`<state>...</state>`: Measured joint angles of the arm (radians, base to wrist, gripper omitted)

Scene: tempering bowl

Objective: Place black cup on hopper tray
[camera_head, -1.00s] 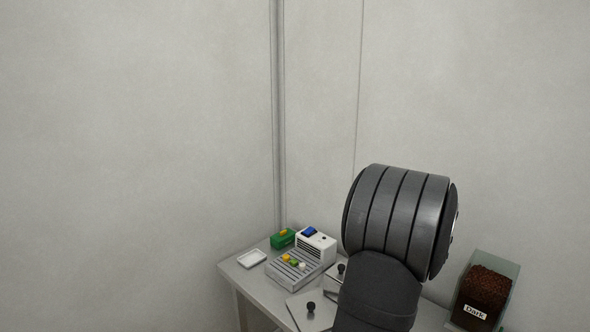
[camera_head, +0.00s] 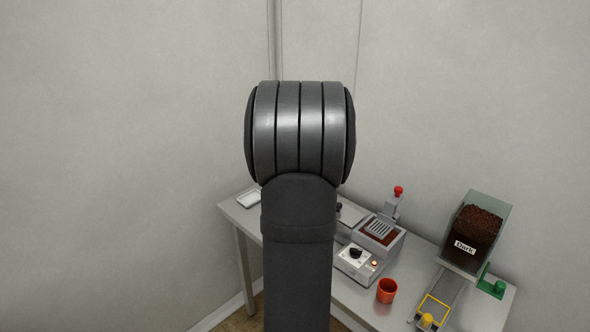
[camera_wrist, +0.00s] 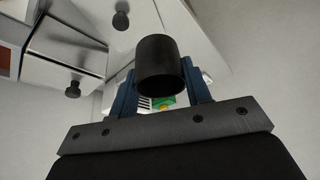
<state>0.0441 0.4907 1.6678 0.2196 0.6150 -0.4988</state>
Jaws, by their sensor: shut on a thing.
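In the wrist view, the black cup (camera_wrist: 157,66) sits between the two blue fingers of my gripper (camera_wrist: 160,82), which is shut on it. The cup is held in the air, with the table behind it. In the head view, my own dark arm hides the gripper and the cup. The hopper (camera_head: 479,231), a clear box of brown pieces labelled "Dark", stands at the right of the table. Below it, a grey tray or rail with a yellow square frame (camera_head: 431,301) extends toward the front; I take this to be the hopper tray.
A grey machine with a brown-filled basin (camera_head: 381,231) and a control box (camera_head: 358,262) are further left. A white dish (camera_head: 249,199) is at the far left.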

